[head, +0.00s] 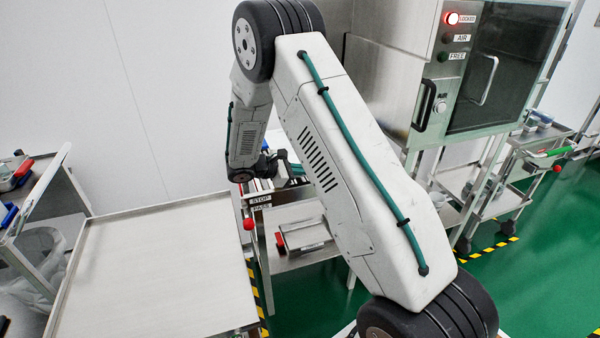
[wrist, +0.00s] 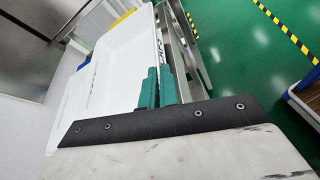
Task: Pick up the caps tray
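The white caps tray (wrist: 118,62) fills the upper middle of the wrist view, with dark lettering on its near right wall. My gripper (wrist: 159,74) has two teal fingers close together at that wall. One finger is on the inner side and one on the outer side, with the thin wall between them. The fingers look closed on the wall, though the contact itself is small and partly hidden. In the head view my arm reaches away to a steel stand with a "STOP" label, and the tray cannot be clearly made out there.
An empty steel table (head: 160,275) stands at front left. The washer (head: 495,75) is at right with its red "LOCKED" lamp lit. A trolley (head: 540,150) stands at far right. A red-handled box (head: 303,238) lies on a lower shelf. Green floor (head: 545,275) is open at right.

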